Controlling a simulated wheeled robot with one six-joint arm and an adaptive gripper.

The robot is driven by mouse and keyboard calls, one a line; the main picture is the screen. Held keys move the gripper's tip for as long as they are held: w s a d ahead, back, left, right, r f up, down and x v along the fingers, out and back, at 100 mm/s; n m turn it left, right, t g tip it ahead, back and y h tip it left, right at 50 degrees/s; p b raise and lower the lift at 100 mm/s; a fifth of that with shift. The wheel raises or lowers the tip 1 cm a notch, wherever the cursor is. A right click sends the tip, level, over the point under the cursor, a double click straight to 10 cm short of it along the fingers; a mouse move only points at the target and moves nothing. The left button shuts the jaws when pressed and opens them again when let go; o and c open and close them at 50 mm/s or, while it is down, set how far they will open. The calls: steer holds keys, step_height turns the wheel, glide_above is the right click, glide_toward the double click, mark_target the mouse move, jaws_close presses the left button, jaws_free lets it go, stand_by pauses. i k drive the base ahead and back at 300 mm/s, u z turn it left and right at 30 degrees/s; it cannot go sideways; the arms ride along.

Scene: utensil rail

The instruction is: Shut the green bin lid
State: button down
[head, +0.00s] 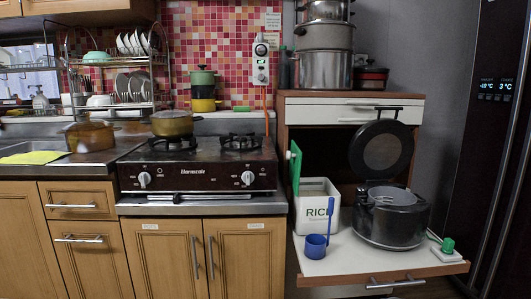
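The green lid (295,167) stands upright, open, at the left rear edge of the white bin (315,211) marked "RICE". The bin stands on the white pull-out shelf (350,265) at the right. My gripper is not in view.
A blue ladle-like scoop (318,240) stands in front of the bin, its handle upright before the bin's right side. A rice cooker (392,222) with its dark lid raised (381,148) stands close on the right. The stove (200,165) is left.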

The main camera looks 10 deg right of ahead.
mark_target(294, 155)
steer(key=u, duration=0.15)
steer(key=i, duration=1.15)
steer(key=z, duration=0.8)
